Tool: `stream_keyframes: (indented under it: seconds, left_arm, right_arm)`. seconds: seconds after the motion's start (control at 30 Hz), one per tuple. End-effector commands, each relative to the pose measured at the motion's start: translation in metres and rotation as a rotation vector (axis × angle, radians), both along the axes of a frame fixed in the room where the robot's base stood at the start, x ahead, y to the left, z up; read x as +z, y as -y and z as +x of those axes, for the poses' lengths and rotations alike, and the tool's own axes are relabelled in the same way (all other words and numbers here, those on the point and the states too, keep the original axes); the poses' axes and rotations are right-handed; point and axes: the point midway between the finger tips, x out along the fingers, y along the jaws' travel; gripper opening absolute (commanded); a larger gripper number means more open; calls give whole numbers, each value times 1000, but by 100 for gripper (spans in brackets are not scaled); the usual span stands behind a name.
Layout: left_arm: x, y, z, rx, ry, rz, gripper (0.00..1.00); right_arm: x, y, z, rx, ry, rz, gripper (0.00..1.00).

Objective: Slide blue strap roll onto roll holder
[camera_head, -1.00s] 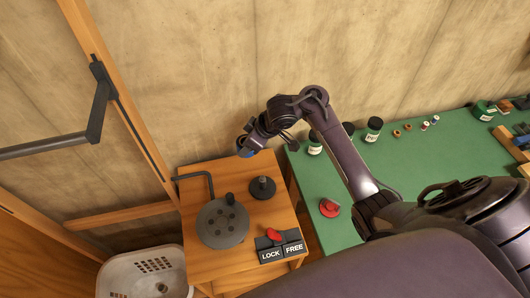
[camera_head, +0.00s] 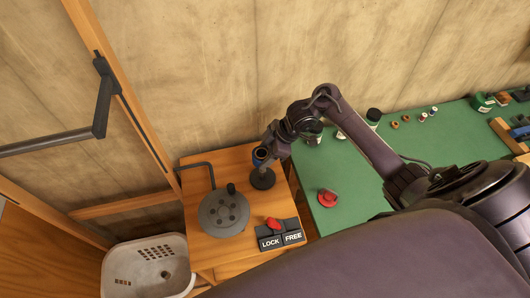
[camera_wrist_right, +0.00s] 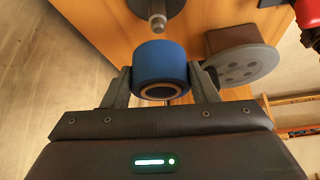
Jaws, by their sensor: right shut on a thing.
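The blue strap roll (camera_head: 260,155) is held by my right gripper (camera_head: 266,154), whose two fingers close on its sides. In the right wrist view the roll (camera_wrist_right: 160,58) sits between the fingertips (camera_wrist_right: 161,84), with its ring-shaped open end towards the camera. The roll holder (camera_head: 263,180) is a dark round base with an upright post on the wooden stand. In the head view the roll is just above the holder and covers part of it. In the wrist view the rounded tip of the holder's post (camera_wrist_right: 157,23) shows bare, beyond the roll. My left gripper is out of view.
A grey disc (camera_head: 224,212) with holes and a knob lies beside the holder. A LOCK/FREE switch (camera_head: 274,225) with a red lever is at the stand's front. A green bench (camera_head: 400,155) with jars stands right, a white basket (camera_head: 148,265) lower left.

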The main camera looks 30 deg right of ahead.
Motion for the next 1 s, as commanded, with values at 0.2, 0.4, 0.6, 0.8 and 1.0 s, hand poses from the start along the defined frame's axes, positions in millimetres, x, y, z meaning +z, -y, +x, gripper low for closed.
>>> stream_keyframes:
  seconds: [0.2, 0.4, 0.6, 0.8, 1.0]
  left_arm:
    - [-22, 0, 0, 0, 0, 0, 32]
    - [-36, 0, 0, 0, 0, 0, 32]
    - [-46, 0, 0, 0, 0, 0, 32]
    - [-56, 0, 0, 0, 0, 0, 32]
    - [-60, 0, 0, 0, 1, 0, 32]
  right_arm:
    - [-22, -1, 0, 0, -1, 1, 30]
    - [-36, 0, 0, 0, -1, 1, 30]
    - [-53, 0, 0, 0, -2, 0, 30]
    - [-67, 0, 0, 0, -1, 0, 30]
    - [-73, 0, 0, 0, 0, 1, 30]
